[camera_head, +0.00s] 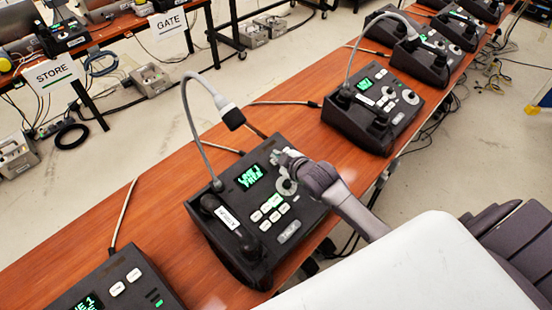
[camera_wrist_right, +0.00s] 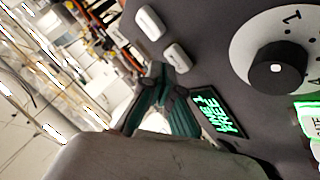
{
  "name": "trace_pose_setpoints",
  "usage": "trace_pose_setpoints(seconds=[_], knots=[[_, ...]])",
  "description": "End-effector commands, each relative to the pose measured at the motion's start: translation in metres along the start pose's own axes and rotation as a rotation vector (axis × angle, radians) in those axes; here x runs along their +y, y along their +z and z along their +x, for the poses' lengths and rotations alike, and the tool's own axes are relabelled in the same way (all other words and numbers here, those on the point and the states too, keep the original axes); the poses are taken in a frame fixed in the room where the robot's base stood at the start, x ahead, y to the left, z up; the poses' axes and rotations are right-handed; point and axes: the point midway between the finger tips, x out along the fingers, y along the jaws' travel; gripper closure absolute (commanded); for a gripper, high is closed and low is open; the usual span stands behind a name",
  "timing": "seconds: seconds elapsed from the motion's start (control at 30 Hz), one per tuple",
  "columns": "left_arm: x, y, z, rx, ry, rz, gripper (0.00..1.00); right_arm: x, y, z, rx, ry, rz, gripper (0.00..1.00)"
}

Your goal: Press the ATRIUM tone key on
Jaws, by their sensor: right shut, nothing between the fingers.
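A dark paging phone (camera_head: 262,238) with a gooseneck microphone stands on the wooden table in the middle of the head view. Its handset (camera_head: 221,216) carries a small white label that I cannot read surely. Its green display (camera_head: 250,177) reads as LINE 1 FREE; the display also shows in the right wrist view (camera_wrist_right: 217,113). Below it are several white keys, one lit green (camera_head: 275,201). My right gripper (camera_head: 283,158) is shut and empty at the panel's upper right edge, by the dial. In the wrist view its fingertips (camera_wrist_right: 170,90) are near two white keys (camera_wrist_right: 176,57); contact is unclear. My left gripper is out of view.
Another phone (camera_head: 372,110) stands further up the table, with more behind it. Part of one (camera_head: 120,280) shows at lower left. The gooseneck (camera_head: 196,120) rises left of my gripper.

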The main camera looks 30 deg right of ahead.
Motion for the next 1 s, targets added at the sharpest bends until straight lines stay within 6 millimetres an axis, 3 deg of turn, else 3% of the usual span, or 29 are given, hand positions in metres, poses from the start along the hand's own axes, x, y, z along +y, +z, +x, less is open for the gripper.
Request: trace_pose_setpoints(seconds=[1.0], knots=[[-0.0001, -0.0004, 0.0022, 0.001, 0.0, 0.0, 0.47, -0.005, 0.005, 0.0067, 0.0, 0.0, 0.0, 1.0]])
